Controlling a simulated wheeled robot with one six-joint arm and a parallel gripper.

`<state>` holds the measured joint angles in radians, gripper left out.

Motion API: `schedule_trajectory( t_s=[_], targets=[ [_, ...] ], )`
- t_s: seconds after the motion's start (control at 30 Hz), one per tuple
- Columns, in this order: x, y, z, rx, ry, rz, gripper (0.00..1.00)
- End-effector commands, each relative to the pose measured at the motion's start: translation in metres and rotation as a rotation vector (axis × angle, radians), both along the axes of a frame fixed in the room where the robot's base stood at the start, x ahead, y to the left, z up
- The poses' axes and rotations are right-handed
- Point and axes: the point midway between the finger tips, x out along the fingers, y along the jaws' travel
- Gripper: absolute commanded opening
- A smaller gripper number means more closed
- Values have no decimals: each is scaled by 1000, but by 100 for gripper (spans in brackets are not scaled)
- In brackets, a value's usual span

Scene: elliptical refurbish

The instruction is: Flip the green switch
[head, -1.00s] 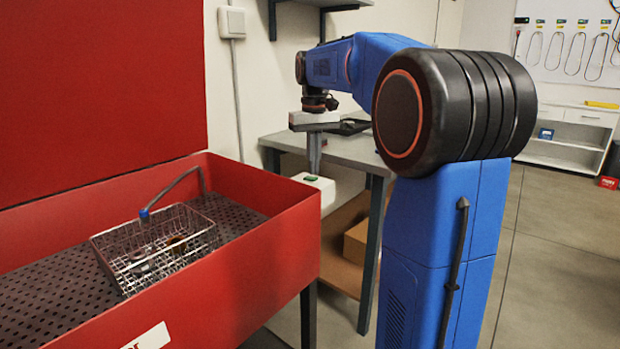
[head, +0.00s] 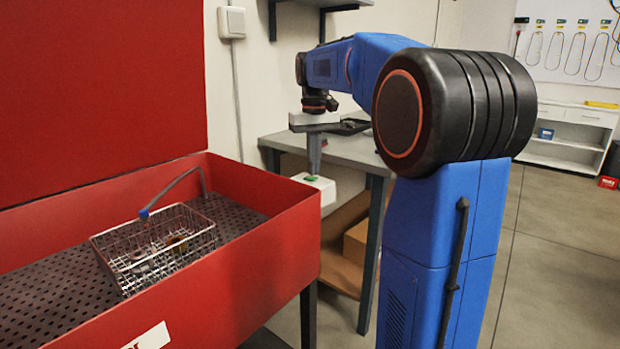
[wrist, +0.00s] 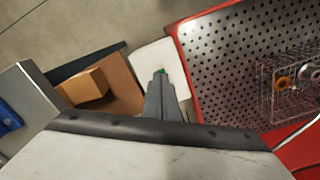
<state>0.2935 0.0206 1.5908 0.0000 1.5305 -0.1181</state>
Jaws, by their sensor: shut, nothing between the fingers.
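The green switch (head: 311,178) sits on top of a small white box (head: 325,189) fixed to the right side of the red washer tub. In the wrist view a bit of the green switch (wrist: 162,71) shows just past my fingertips, on the white box (wrist: 150,55). My gripper (head: 314,173) is shut and empty, pointing straight down with its tips at or just above the switch. The tips hide part of it in the wrist view (wrist: 158,74). I cannot tell whether they touch it.
The red tub (head: 290,222) holds a wire basket (head: 155,247) with small parts. A grey workbench (head: 350,148) with a black tray stands behind my gripper. A cardboard box (head: 355,240) sits on its lower shelf. A wall switch (head: 231,22) is at the back.

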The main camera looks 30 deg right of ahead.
Motion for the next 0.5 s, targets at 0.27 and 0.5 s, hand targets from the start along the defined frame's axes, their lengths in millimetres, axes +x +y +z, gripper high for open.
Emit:
schedule_trajectory(
  t_s=[0.27,0.5],
  targets=[
    [0,0,-3,0,0,0,0],
    [0,0,-6,0,0,0,0]
  ],
)
